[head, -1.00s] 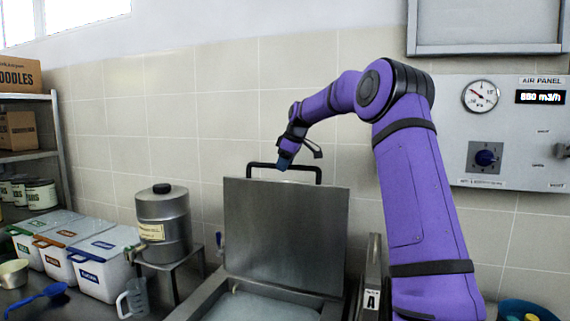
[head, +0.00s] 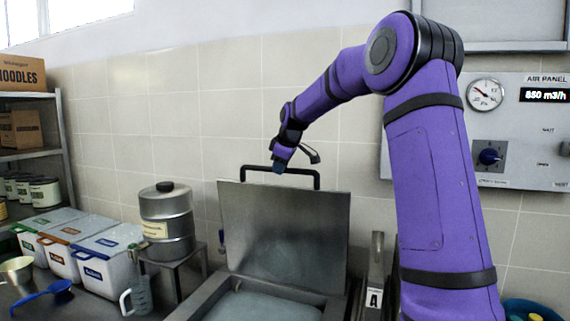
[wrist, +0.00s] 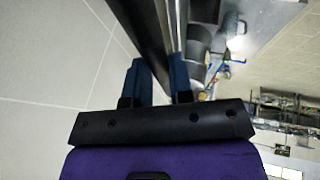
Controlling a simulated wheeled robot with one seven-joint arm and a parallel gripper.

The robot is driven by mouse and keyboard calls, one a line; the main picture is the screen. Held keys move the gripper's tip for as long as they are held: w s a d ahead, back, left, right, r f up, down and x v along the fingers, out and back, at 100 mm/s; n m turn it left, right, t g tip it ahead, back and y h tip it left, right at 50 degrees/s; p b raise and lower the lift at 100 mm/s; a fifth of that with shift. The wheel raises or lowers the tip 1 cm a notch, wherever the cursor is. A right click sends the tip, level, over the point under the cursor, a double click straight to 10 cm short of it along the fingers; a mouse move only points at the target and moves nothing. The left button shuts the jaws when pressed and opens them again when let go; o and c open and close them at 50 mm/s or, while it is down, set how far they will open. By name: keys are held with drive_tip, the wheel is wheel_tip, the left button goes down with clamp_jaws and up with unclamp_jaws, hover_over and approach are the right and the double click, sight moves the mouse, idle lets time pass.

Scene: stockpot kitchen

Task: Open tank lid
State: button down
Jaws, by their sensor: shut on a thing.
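The tank lid (head: 284,232) is a grey metal plate standing raised, close to upright, at the back of the tank (head: 262,304). Its black bar handle (head: 318,179) runs along the top edge. My gripper (head: 279,166) is at the handle's bar, left of its middle, and is shut on it. In the wrist view, the two blue fingers of my gripper (wrist: 160,72) lie on either side of the dark bar (wrist: 150,28). The tank's open mouth shows pale contents below the lid.
A metal canister (head: 167,222) stands on a small stand left of the tank. The air panel (head: 500,120) is on the wall at right. A tiled wall stands behind the lid.

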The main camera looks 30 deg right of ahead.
drive_tip(key=shift+s+a+f, duration=0.15)
drive_tip(key=shift+s+a, duration=0.45)
drive_tip(key=shift+a, duration=0.35)
drive_tip(key=c, duration=1)
unclamp_jaws()
drive_tip(key=v, duration=1)
drive_tip(key=shift+s+r, duration=0.3)
drive_tip(key=shift+a, duration=0.1)
